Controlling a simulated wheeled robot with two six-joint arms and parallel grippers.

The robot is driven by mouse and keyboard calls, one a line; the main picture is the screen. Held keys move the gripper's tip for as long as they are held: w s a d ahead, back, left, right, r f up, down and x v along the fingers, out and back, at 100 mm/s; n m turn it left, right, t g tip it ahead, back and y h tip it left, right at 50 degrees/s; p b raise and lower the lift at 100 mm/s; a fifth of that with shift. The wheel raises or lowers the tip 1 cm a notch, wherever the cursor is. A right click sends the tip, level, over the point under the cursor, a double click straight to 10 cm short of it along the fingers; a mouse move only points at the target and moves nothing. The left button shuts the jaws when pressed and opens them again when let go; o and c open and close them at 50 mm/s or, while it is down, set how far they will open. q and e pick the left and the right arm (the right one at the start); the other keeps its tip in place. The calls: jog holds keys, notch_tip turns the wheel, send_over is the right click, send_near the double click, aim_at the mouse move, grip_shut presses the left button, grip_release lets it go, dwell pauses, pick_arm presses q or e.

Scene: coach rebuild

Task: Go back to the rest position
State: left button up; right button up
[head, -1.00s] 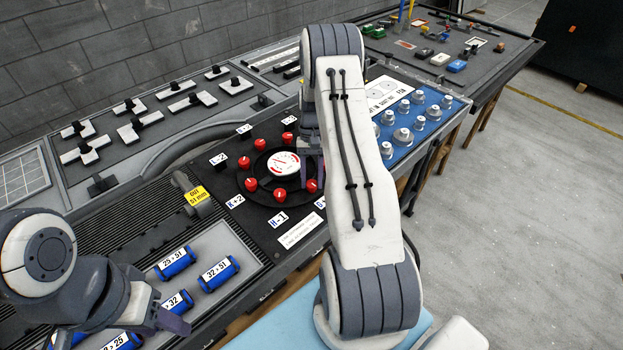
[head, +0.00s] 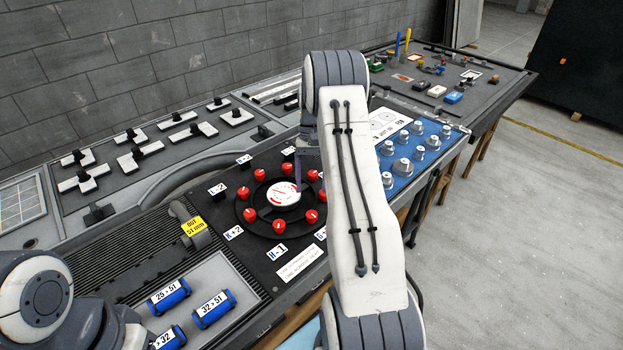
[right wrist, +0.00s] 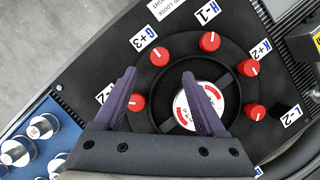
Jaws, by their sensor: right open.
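My right gripper (head: 303,168) is partly hidden behind my right forearm in the head view. It is above the far right side of a round black ring carrying several red knobs and a white dial (head: 283,194). In the right wrist view my right gripper (right wrist: 158,75) is open with nothing between its fingers.
Blue labelled cylinders (head: 213,310) lie in a tray at the lower left. A blue panel with grey knobs (head: 403,166) is right of my right arm. A yellow-tagged lever (head: 193,228) stands left of the ring. The floor on the right is clear.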

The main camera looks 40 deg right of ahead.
jog(key=shift+v, duration=1.2)
jog(key=s+a+r+n+t+h, duration=0.1)
jog(key=a+r+n, duration=0.25)
jog(key=a, duration=0.85)
jog(key=s+a+r+n+h, duration=0.1)
jog(key=a+r+n, duration=0.3)
jog(key=a, duration=0.7)
jog(key=s+a+r+n+t, duration=0.2)
jog(key=s+a+r+n, duration=0.15)
jog(key=s+a, duration=0.85)
jog(key=s+a+f+n, duration=0.2)
jog(key=s+n, duration=0.2)
jog(key=s, duration=0.7)
jog(key=shift+s, duration=0.3)
